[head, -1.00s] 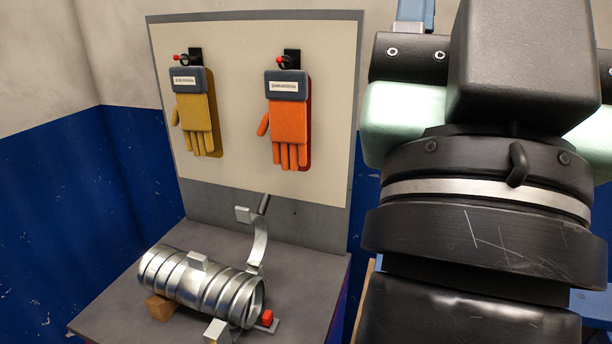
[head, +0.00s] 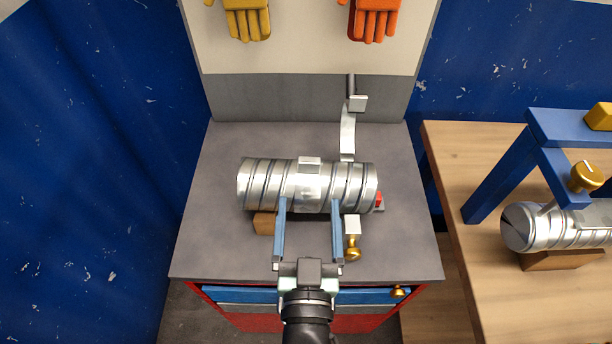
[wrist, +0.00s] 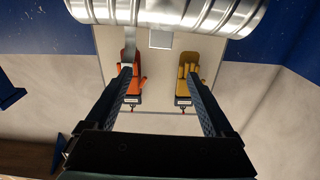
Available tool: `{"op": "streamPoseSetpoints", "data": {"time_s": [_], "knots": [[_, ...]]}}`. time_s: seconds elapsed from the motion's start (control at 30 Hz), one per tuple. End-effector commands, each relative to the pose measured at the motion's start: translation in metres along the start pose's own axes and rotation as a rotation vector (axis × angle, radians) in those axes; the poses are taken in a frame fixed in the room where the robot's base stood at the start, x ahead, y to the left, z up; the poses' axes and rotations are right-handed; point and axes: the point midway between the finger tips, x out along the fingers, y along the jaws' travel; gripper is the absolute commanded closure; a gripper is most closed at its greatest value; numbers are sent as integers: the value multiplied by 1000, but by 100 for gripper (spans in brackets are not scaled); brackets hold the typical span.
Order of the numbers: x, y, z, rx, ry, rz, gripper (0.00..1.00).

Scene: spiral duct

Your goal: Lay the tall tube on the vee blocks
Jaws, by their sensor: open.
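A silver ribbed tube (head: 262,186) lies on its side on the grey cabinet top, left to right in the head view. A wooden block (head: 264,223) shows under its left part; the support under its right part is mostly hidden. My gripper (head: 309,203) is open in front of the tube, its two blue fingers apart and their tips at its near side. I cannot tell whether they touch it. In the wrist view the tube (wrist: 190,14) crosses the top, beyond the fingertips (wrist: 158,72), and nothing is between the fingers.
A curved metal strap (head: 348,135) stands open behind the tube; a brass knob (head: 352,252) is in front. At right, a wooden table (head: 462,265) holds a blue frame (head: 497,180) over another silver tube (head: 525,228). Gloves (head: 375,22) hang behind. The cabinet top's left side is clear.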

Motion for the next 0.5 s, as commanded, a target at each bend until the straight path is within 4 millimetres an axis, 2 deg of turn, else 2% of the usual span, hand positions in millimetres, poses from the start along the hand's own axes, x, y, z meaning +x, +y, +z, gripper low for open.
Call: {"op": "streamPoseSetpoints", "data": {"time_s": [0.07, 0.17, 0.5], "knots": [[-9, 0, 13, 3, -26, -3, 12], [-8, -1, 18, 4, -33, -6, 12], [46, -2, 19, 4, -33, -7, 12]]}}
